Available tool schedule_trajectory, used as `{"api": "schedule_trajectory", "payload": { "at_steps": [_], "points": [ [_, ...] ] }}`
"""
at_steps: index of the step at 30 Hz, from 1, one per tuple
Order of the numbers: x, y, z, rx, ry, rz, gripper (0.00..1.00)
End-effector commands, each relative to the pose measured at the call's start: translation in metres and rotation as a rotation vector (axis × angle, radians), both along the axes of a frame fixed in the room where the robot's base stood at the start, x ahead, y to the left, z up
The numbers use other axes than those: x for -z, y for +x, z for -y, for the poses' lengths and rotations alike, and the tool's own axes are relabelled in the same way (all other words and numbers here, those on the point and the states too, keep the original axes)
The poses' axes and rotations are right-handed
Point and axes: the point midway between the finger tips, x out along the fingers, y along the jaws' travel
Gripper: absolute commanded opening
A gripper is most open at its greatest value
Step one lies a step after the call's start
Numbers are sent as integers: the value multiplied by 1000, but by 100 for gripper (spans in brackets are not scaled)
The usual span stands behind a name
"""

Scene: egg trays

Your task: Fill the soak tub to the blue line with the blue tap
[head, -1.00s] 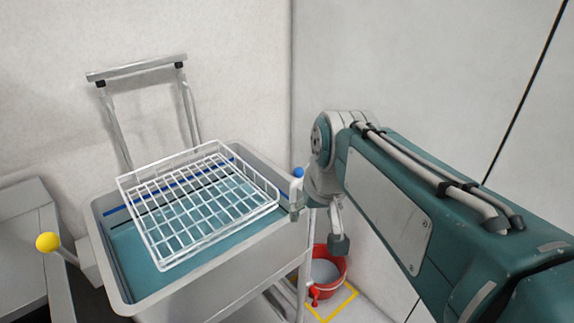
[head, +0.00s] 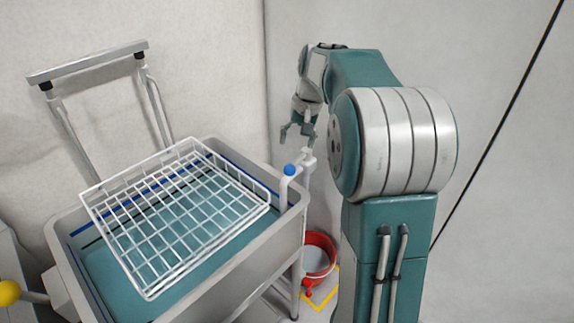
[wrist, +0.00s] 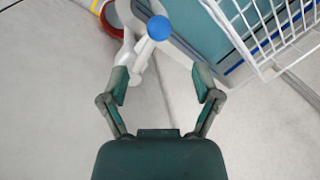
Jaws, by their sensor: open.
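The soak tub (head: 255,262) is a grey bin with teal water (head: 118,268) inside. The blue line (head: 80,229) runs along its inner wall, above a dark line; the water looks below the blue line. The blue tap is a white fitting on the tub's right corner with a blue knob (head: 289,170), which also shows in the wrist view (wrist: 159,28). My gripper (head: 298,137) is open and empty, above and behind the tap in the head view. In the wrist view its fingertips (wrist: 162,76) are spread apart, with the knob beyond them and not between them.
A white wire basket (head: 150,292) sits across the tub top. A red bucket (head: 328,246) stands on the floor beside it, by yellow tape. A yellow ball knob (head: 9,293) is at the far left. Walls close in behind.

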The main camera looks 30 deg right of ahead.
Motion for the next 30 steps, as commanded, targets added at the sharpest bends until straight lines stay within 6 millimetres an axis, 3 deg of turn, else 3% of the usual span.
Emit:
{"api": "schedule_trajectory", "payload": {
  "at_steps": [12,18,25,26,30],
  "points": [
    [73,6,-13,-2,0,-3,81],
    [87,7,-16,-1,-1,0,81],
    [87,7,-16,-1,-1,0,81],
    [87,7,-16,-1,-1,0,77],
    [87,7,-16,-1,-1,0,14]
  ]
}}
